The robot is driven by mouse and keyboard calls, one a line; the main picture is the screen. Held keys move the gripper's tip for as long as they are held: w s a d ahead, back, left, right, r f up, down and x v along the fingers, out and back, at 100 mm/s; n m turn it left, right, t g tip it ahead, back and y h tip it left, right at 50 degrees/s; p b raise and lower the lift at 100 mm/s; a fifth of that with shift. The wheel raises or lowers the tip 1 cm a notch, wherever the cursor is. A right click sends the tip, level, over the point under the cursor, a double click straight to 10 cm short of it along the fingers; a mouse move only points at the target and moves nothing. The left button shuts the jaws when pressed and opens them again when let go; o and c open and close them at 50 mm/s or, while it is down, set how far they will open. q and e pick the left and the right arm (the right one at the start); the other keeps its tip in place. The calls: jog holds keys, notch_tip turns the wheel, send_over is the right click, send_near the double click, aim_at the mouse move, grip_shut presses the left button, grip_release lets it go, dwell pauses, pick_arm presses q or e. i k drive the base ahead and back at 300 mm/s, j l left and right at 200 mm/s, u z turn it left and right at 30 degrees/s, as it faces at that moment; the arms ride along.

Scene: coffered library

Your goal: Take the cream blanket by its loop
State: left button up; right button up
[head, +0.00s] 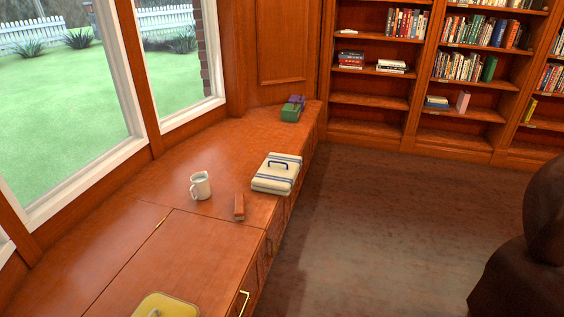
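The cream blanket (266,184) lies folded in a flat block on the wooden window bench, near its front right edge. It has blue stripes. A dark blue loop (279,163) stands up from its top. Nothing touches the loop. Neither of my grippers shows in the head view.
A pale mug (200,186) and a reddish-brown block (239,207) stand left of the blanket on the bench (180,245). A green item (290,113) and a purple one lie farther back. A yellow item (167,306) is at the bottom. A dark brown bulky shape (530,262) stands right; floor between is clear.

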aim_at(277, 175)
jog(key=i+l, duration=0.25)
jog(key=i, duration=0.25)
jog(key=i+l, duration=0.2)
jog(key=i, duration=0.3)
jog(key=i+l+u, duration=0.1)
jog(key=i+l, duration=0.15)
jog(key=i, duration=0.25)
jog(key=i+l, duration=0.3)
jog(key=i, duration=0.2)
jog(key=i+l, duration=0.25)
jog(key=i, duration=0.25)
